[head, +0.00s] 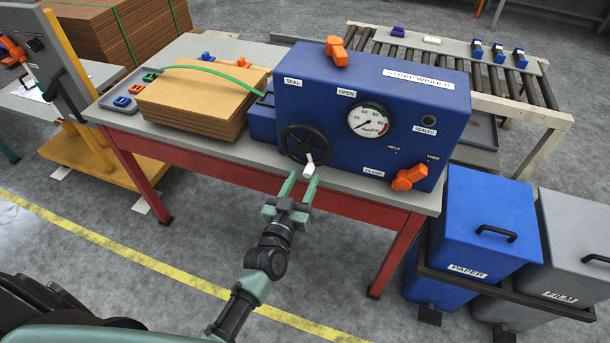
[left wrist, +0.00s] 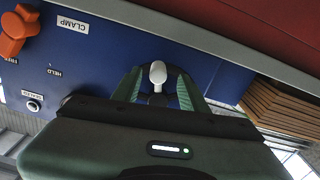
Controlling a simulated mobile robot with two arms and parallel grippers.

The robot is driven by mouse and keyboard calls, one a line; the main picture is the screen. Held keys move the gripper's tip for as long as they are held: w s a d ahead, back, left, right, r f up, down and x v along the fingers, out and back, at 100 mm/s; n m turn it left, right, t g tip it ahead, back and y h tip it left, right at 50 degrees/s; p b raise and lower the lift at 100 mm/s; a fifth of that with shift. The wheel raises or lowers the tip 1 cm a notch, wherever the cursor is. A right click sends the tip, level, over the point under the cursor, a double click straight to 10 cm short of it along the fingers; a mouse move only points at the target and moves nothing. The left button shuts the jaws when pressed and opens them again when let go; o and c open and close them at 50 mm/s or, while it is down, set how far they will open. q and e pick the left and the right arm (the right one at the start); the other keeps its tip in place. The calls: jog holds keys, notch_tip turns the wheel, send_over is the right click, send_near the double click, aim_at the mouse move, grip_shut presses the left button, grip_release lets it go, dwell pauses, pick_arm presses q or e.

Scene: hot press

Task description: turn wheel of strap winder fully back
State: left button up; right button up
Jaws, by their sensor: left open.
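The strap winder (head: 330,95) is a blue box on the table, with a round gauge (head: 368,120) on its front. Its black wheel (head: 290,138) is at the lower left of the front and has a white handle (head: 309,168) at its lower right. My left gripper (head: 301,184) is open just in front of the handle. In the left wrist view the white handle (left wrist: 158,73) shows between the two green fingers, with a gap visible beside it. Most of the wheel is hidden there. My right gripper is not in view.
An orange lever (head: 409,178) sticks out at the box's lower right, and another (head: 336,50) stands on top. A cardboard stack (head: 190,110) with a green strap lies left of the box. Blue (head: 490,220) and grey bins stand at right. The floor in front is clear.

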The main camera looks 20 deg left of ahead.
pick_arm(q)
jog(key=shift+w+d, duration=0.2)
jog(key=shift+w, duration=0.95)
grip_shut()
dwell(0.5)
